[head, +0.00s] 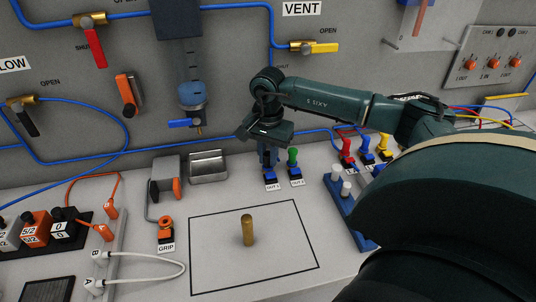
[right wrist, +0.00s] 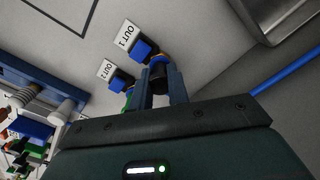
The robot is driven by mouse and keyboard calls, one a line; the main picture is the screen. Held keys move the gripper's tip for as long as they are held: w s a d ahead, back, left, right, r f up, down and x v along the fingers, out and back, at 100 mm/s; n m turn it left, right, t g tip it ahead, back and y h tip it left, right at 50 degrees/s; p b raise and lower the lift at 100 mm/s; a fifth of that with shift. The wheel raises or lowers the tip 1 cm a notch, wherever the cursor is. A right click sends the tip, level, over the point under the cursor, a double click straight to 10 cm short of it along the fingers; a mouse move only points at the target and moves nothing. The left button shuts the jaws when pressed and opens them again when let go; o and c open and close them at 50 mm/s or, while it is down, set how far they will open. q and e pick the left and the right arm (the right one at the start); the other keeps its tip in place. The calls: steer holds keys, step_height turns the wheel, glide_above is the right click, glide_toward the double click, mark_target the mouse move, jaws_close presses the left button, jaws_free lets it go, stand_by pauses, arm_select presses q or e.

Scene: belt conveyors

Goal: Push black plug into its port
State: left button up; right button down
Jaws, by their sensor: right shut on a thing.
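My right gripper (head: 268,163) points down at the blue port labelled OUT 1 (head: 270,175) near the back of the bench. In the right wrist view, the right gripper (right wrist: 160,74) is shut on the black plug (right wrist: 158,80), which shows as a dark body between the two fingers. The plug's front end meets the OUT 1 port (right wrist: 142,49) with a yellowish ring beside it. How deep the plug sits is hidden. In the head view the fingers mostly cover the plug. My left gripper is not in view.
A green plug (head: 293,155) stands upright in the OUT 2 port (head: 296,173) just to the right. Red, blue and yellow plugs (head: 366,143) and a blue rack (head: 345,205) stand farther right. A brass peg (head: 248,230) stands in the outlined square.

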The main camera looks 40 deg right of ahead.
steer(key=shift+f, duration=0.2)
steer(key=c, duration=1.3)
jaws_free()
steer(key=shift+o, duration=0.6)
steer(key=o, duration=0.3)
steer(key=shift+r, duration=0.1)
